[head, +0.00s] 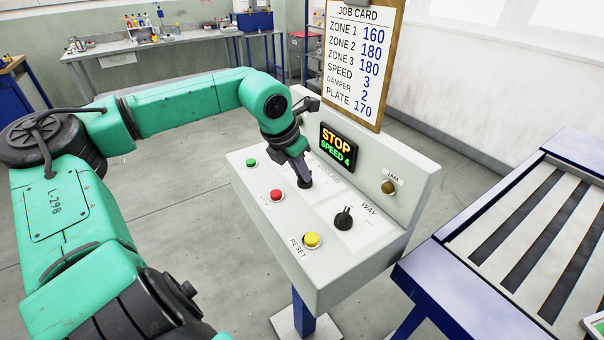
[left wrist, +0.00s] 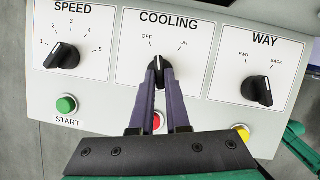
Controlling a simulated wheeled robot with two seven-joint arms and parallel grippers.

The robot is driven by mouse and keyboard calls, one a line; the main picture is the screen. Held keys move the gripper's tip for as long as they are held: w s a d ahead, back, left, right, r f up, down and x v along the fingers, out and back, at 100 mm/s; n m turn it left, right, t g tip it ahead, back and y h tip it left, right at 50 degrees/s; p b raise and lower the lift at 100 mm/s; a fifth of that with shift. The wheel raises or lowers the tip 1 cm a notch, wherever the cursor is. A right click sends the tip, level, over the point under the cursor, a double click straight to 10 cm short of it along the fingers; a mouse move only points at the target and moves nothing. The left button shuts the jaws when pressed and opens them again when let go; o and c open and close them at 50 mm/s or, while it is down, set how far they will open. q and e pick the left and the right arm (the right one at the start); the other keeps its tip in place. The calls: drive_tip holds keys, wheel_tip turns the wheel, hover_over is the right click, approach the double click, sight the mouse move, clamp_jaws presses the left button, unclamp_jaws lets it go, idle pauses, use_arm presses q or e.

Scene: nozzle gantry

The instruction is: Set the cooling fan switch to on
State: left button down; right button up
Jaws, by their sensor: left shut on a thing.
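The cooling switch is a black rotary knob (left wrist: 159,66) on a white plate (left wrist: 190,75) marked COOLING, with OFF at upper left and ON at upper right. My left gripper (left wrist: 160,76) is shut on this knob, one finger on each side. The knob's white pointer line is partly between the fingers; it looks close to straight up, perhaps leaning toward OFF, and I cannot tell exactly. In the head view my left gripper (head: 303,176) reaches down to the sloped panel, and the knob (head: 305,184) is mostly hidden under it. My right gripper is not in view.
Nearby on the panel are the SPEED knob (left wrist: 62,56), the WAY knob (left wrist: 257,91), a green START button (left wrist: 66,104), a red button (head: 276,195) and a yellow RESET button (head: 312,240). A display (head: 338,147) reads STOP, SPEED 4. A conveyor (head: 540,235) stands right.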

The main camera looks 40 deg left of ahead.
use_arm(q)
drive_tip(key=shift+a+r+m+h, duration=0.1)
drive_tip(key=shift+m+h, duration=0.3)
drive_tip(key=shift+m, duration=0.5)
drive_tip(key=shift+w+a+r+m+h+p, duration=0.15)
drive_tip(key=shift+m+h+p, duration=0.15)
drive_tip(key=shift+m+p, duration=0.5)
drive_tip(key=m+g+h+p, duration=0.1)
drive_tip(key=m+p, duration=0.3)
drive_tip(key=p, duration=0.1)
drive_tip(key=shift+a+r, duration=0.1)
drive_tip(key=shift+r, duration=0.05)
drive_tip(key=shift+w+a+f+m+h+p, duration=0.1)
drive_tip(key=shift+f+m+h+p, duration=0.25)
drive_tip(key=shift+m+p, duration=0.6)
drive_tip(key=c, duration=0.9)
unclamp_jaws()
drive_tip(key=shift+a, duration=0.1)
